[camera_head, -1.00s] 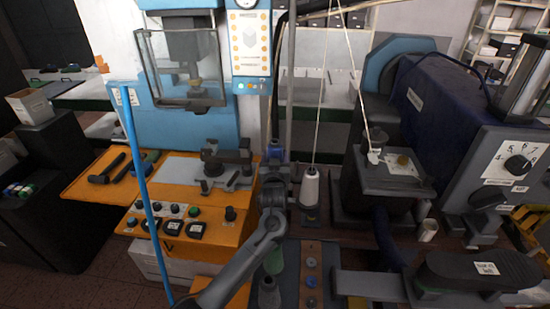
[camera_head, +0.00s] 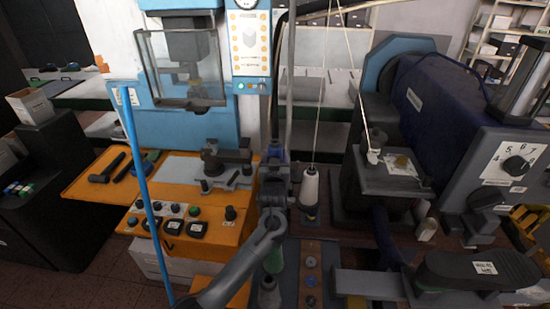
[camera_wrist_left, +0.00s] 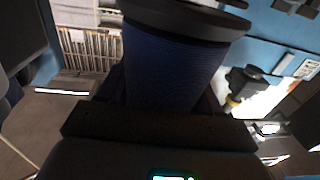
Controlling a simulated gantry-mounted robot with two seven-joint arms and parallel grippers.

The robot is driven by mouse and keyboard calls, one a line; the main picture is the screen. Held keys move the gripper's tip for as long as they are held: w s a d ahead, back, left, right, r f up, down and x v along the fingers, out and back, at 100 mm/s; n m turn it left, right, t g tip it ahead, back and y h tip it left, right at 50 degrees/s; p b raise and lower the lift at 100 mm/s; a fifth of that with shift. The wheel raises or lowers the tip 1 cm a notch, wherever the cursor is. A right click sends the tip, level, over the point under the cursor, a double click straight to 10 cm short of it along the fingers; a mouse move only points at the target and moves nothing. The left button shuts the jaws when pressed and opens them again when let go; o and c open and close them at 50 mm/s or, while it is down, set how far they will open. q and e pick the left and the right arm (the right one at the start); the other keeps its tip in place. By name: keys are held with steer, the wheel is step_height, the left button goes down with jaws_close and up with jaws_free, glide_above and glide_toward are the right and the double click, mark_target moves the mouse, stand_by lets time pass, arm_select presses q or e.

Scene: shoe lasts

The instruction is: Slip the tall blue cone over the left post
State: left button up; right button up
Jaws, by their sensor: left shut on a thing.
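The tall blue cone (camera_wrist_left: 170,65) fills the upper middle of the left wrist view, its wider dark end toward the top. In the head view a blue part (camera_head: 275,151) shows just above my left gripper (camera_head: 272,190), which I take to be the same cone. My left gripper is shut on it and holds it up near the white cone (camera_head: 309,186). The gripper's dark body also shows in the wrist view (camera_wrist_left: 155,130). I cannot clearly make out the left post; the arm and gripper cover part of that area. My right gripper is not in view.
A green cone (camera_head: 274,261) and a grey one (camera_head: 268,294) stand below my left arm. A brown strip with several round fittings (camera_head: 310,247) lies beside them. An orange machine (camera_head: 180,240) is at left, a dark machine (camera_head: 430,110) at right. Thin cords hang near the white cone.

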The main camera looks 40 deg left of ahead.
arm_select(q)
steer(key=shift+f, duration=0.3)
steer(key=shift+f+b, duration=0.35)
steer(key=shift+b, duration=0.05)
